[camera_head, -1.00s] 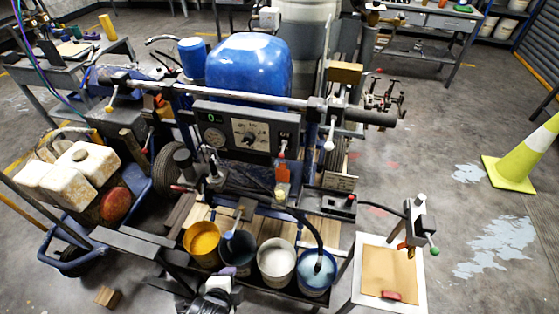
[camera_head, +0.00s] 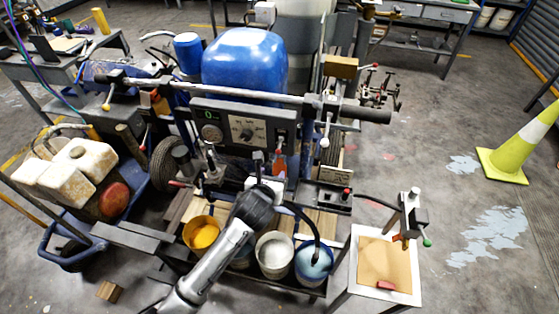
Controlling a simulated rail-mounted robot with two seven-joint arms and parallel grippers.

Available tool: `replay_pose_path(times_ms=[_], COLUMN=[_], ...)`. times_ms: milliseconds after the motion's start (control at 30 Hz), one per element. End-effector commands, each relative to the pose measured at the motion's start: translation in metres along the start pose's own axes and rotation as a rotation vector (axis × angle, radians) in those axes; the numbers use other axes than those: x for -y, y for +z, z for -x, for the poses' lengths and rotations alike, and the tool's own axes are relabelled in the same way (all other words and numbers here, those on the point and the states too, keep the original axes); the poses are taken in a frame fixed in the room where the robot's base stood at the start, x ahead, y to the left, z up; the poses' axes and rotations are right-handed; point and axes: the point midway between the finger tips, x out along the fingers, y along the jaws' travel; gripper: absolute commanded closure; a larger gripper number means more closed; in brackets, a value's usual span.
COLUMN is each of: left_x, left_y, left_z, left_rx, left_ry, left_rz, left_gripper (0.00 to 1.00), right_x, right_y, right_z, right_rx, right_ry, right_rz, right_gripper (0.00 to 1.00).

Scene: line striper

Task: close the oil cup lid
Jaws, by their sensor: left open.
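My left gripper (camera_head: 268,168) is raised in front of the striper's control panel (camera_head: 245,128), above the row of paint buckets. It is open, and I see nothing held between its fingers. My right gripper is not in view.
My left arm crosses over buckets of yellow (camera_head: 202,234), white (camera_head: 274,254) and blue paint (camera_head: 313,262). A handlebar (camera_head: 220,92) spans above the panel. A small stand (camera_head: 384,262) is at the right, with open floor beyond.

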Motion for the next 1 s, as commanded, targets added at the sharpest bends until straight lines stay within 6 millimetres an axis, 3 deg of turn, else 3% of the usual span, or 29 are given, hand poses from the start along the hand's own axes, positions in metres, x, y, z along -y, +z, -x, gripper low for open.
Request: replay_pose_path(times_ms=[200, 500, 700, 1000], left_x=[0.001, 0.000, 0.000, 0.000], left_y=[-0.003, -0.002, -0.002, -0.001], left_z=[-0.038, -0.081, -0.099, -0.111], left_rx=[-0.002, -0.001, -0.002, -0.001], left_ry=[0.000, 0.000, 0.001, 0.000], left_rz=[0.005, 0.005, 0.005, 0.004], left_gripper=[0.49, 0.49, 0.49, 0.49], right_x=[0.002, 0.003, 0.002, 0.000], right_y=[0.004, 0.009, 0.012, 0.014], right_z=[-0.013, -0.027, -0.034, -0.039], right_rx=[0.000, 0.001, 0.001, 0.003], right_ry=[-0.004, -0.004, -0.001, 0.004], right_rz=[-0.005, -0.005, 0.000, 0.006], right_gripper=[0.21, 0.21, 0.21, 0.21])
